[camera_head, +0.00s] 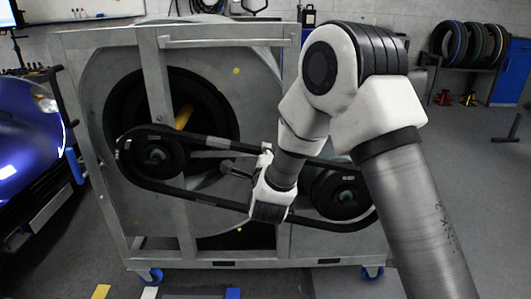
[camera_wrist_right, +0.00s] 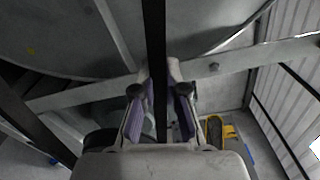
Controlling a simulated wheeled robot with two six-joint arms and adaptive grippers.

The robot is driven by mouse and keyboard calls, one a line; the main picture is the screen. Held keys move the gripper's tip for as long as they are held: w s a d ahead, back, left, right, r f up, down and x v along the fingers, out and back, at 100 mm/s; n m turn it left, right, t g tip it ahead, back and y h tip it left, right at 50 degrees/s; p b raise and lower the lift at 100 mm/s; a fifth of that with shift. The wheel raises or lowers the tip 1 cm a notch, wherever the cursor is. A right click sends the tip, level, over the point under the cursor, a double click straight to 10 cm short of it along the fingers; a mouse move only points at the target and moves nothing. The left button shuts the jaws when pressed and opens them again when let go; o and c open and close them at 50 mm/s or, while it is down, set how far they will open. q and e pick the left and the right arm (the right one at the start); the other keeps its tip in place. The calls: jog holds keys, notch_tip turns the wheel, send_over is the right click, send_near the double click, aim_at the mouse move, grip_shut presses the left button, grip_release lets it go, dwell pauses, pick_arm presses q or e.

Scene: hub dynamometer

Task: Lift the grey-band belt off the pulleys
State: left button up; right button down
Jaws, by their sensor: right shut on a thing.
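The black belt (camera_head: 180,192) with grey bands runs as a long loop around the left pulley (camera_head: 157,156) and the right pulley (camera_head: 342,195) on the front of the grey machine frame. It still looks seated around both. My right gripper (camera_head: 268,205) is at the belt between the pulleys, in front of its lower run. In the right wrist view, my right gripper (camera_wrist_right: 160,112) has a finger on each side of a dark strip of the belt (camera_wrist_right: 155,45) and is shut on it. My arm hides part of the belt's upper run. My left gripper does not show.
The metal frame (camera_head: 160,85) and a large round drum (camera_head: 250,90) stand close behind the belt. A blue car (camera_head: 30,135) is at the left. A tyre rack (camera_head: 470,50) stands at the back right.

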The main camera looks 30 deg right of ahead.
jog(key=shift+s, duration=0.1)
jog(key=shift+v, duration=0.85)
jog(key=b+v, duration=0.2)
jog(key=v, duration=0.8)
jog(key=shift+s+a+r, duration=0.25)
jog(key=shift+a, duration=0.05)
dwell(0.3)
